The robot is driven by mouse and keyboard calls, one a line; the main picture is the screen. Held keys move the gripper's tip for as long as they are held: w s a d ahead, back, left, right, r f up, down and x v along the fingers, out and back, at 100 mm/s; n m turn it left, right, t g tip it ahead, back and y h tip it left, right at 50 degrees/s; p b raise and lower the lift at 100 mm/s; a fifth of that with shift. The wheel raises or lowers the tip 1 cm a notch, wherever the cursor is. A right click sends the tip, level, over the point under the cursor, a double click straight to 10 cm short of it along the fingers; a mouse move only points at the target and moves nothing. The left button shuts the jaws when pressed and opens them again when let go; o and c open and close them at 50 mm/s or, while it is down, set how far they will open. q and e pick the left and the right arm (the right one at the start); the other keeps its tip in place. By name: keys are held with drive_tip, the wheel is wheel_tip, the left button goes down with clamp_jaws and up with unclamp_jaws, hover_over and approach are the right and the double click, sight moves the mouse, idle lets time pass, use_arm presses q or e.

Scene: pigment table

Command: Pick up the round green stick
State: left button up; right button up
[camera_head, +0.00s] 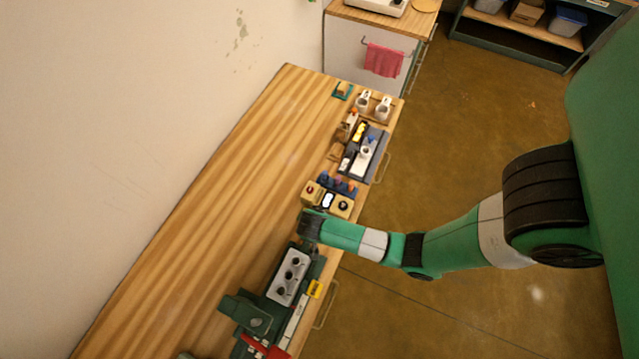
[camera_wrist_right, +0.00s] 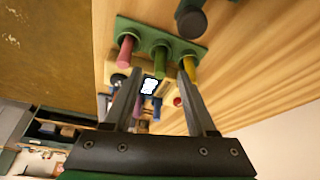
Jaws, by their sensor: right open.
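The round green stick (camera_wrist_right: 160,62) shows in the right wrist view, standing in the middle hole of a green holder block (camera_wrist_right: 134,27). A pink stick (camera_wrist_right: 126,52) is on its left and a yellow stick (camera_wrist_right: 189,66) on its right. My right gripper (camera_wrist_right: 160,72) is open, and the green stick appears between its fingertips in the picture. I cannot tell whether the fingers are level with it. In the head view my right gripper (camera_head: 309,226) is low over the table near its right edge, and I cannot make out the sticks there. My left gripper is not in view.
A grey block with dark knobs (camera_head: 288,275) and a green device (camera_head: 245,313) are on the near side. The table's left part is clear.

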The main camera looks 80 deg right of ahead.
drive_tip(key=x, duration=0.3)
drive_tip(key=shift+d+f+b, duration=0.1)
drive_tip(key=shift+d+b, duration=0.05)
drive_tip(key=shift+b, duration=0.25)
clamp_jaws()
